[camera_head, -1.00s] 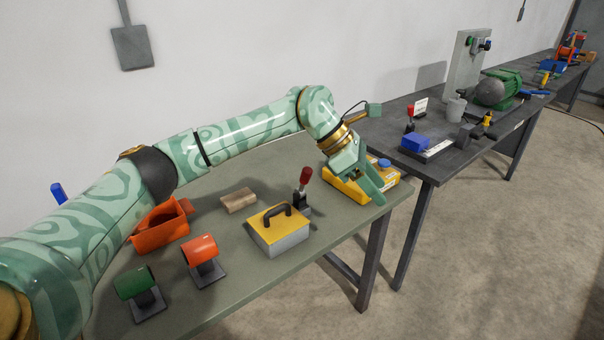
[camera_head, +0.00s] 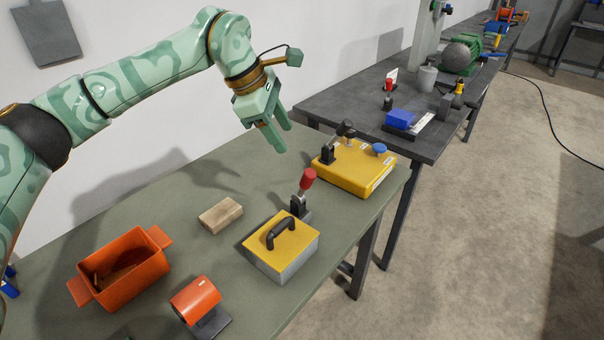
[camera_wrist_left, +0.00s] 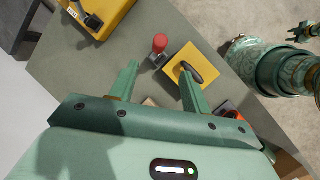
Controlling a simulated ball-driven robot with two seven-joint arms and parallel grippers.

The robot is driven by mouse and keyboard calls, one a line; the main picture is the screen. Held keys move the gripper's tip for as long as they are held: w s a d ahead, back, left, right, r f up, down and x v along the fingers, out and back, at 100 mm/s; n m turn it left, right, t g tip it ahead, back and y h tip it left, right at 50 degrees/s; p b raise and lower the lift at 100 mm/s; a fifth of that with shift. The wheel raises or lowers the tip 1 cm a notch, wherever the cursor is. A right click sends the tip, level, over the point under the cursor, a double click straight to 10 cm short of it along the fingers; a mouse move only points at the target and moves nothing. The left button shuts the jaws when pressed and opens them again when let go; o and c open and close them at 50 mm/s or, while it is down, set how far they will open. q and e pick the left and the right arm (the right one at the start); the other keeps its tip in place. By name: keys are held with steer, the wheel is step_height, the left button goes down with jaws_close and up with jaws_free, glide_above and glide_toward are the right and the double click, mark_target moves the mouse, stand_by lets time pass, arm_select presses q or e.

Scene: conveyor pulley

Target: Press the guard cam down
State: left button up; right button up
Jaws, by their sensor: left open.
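A lever with a red grip (camera_head: 307,180) stands up, slightly tilted, on a black bracket at the back corner of a grey box with a yellow lid (camera_head: 282,247) and black handle. I take this lever as the guard cam. It also shows in the left wrist view (camera_wrist_left: 160,43), just beyond the fingertips. My left gripper (camera_head: 283,140) is open and empty, raised above the table behind the lever and apart from it. In the left wrist view its two fingers (camera_wrist_left: 160,72) are spread, with the lever and yellow lid beyond them.
A yellow case (camera_head: 352,170) with a black lever and blue knob sits at the table's far end. A wooden block (camera_head: 220,215), an orange bin (camera_head: 125,268) and an orange roller (camera_head: 195,298) lie nearer. A darker bench (camera_head: 340,103) stands beyond. The table (camera_head: 180,180) behind the block is clear.

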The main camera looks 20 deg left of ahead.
mark_target(306, 172)
arm_select(q)
steer(key=b+x, duration=0.3)
steer(key=x, duration=1)
steer(key=shift+w+f+b, duration=0.1)
steer(key=shift+f+b, duration=0.25)
steer(key=shift+w+d+f, duration=0.15)
steer(key=shift+d+f, duration=0.05)
steer(key=shift+f, duration=0.25)
arm_select(e)
steer(key=shift+g, duration=0.3)
steer(key=f, duration=0.1)
steer(key=s+f, duration=0.1)
steer(key=f, duration=0.2)
steer(key=shift+s+a, duration=0.15)
steer(key=shift+s, duration=0.2)
arm_select(q)
steer(key=c, duration=0.9)
jaws_close()
arm_select(e)
steer(key=shift+d, duration=0.3)
